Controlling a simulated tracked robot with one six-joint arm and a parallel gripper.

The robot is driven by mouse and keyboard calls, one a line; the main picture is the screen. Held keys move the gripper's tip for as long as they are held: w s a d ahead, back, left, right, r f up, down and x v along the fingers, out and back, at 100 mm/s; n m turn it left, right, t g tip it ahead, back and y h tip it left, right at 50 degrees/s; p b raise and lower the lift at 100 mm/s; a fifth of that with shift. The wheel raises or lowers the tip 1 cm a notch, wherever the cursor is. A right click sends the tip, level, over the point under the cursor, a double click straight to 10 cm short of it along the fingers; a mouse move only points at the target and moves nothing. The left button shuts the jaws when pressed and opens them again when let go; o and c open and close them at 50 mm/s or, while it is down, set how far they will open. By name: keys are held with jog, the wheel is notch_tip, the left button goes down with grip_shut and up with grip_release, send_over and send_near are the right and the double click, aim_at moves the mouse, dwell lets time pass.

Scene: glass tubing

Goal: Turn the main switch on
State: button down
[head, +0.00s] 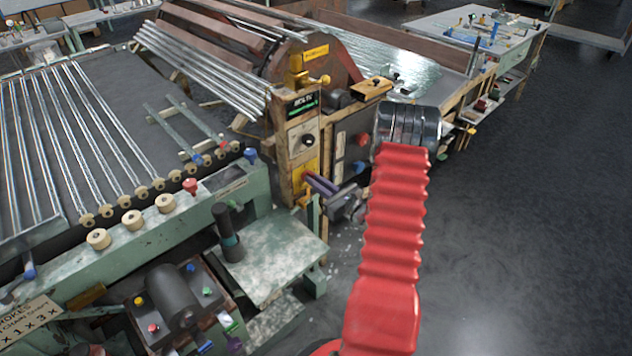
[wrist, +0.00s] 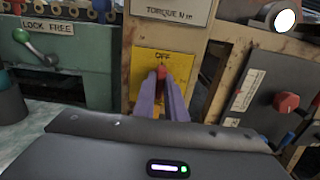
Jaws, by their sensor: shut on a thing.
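The main switch is a small red handle (wrist: 161,72) on a yellow plate (wrist: 184,62) on the wooden post. The word OFF is readable at the top of the plate, just above the handle. My gripper (wrist: 161,84) is shut on the red handle, with one purple finger on each side of it. The fingers hide the lower part of the handle and plate. In the head view my gripper (head: 308,178) reaches left to the yellow plate (head: 312,160) low on the post. The handle itself cannot be made out there.
A panel with a red knob (wrist: 287,103) stands right of the post. A green lever (wrist: 30,40) under a LOCK FREE label is on the left. A bench with glass tubes (head: 90,130) fills the left of the head view. Open floor (head: 530,220) lies at the right.

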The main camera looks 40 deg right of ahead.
jog(key=shift+m, duration=0.4)
jog(key=shift+d+f+m, duration=0.15)
jog(key=shift+d+m, duration=0.05)
jog(key=shift+m, duration=2.7)
jog(key=shift+d+f+m, duration=0.15)
jog(key=shift+m, duration=2.75)
jog(key=shift+d+f+m, duration=0.15)
jog(key=shift+d+m, duration=0.05)
jog(key=shift+m, duration=2.7)
jog(key=shift+s, duration=0.1)
jog(key=c, duration=2.1)
grip_release()
jog(key=o, duration=0.3)
jog(key=shift+a, duration=0.1)
